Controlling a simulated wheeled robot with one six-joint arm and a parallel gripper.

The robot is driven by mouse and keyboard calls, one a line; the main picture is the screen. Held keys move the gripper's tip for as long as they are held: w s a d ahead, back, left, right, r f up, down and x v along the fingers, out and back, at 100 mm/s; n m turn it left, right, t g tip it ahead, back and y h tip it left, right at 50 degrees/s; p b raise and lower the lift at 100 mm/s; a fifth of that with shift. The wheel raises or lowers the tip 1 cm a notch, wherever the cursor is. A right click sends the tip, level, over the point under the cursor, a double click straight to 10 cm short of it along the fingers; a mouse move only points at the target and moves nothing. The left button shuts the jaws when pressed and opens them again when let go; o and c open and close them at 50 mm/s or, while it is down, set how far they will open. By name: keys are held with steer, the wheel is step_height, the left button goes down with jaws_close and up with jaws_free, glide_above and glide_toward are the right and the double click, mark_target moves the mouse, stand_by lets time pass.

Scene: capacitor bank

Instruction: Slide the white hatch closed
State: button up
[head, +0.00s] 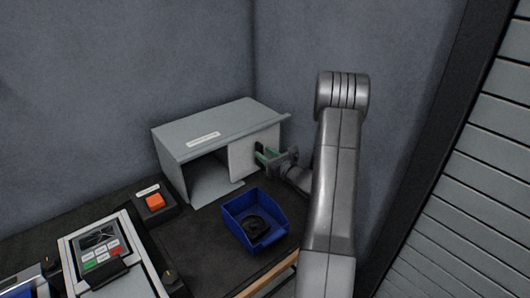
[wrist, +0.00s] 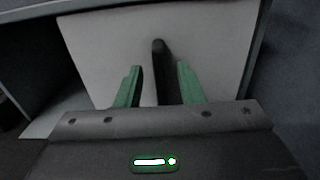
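The white hatch (head: 242,158) is a flat panel on the front of a grey box (head: 195,143). It covers the right part of the front, and the left part is an open, shadowed gap. In the wrist view the hatch (wrist: 100,45) fills most of the picture, with its dark upright handle (wrist: 160,65) in the middle. My gripper (head: 264,154) is in front of the hatch's right side. In the wrist view its green fingers (wrist: 158,80) stand apart on either side of the handle, with a visible gap at the left.
A blue bin (head: 232,212) holding a dark object stands on the dark bench in front of the box. An orange button (head: 155,202) is left of the box opening. A keypad device (head: 100,250) is at the front left. Grey walls stand behind.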

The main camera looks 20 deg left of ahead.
mark_target(246, 152)
steer(key=shift+w+a, duration=0.15)
steer(key=shift+a, duration=0.15)
jaws_close()
steer(key=s+a+b, duration=0.1)
steer(key=s, duration=0.1)
steer(key=s+a+b, duration=0.1)
steer(key=s, duration=0.1)
steer(key=shift+a, duration=0.15)
jaws_free()
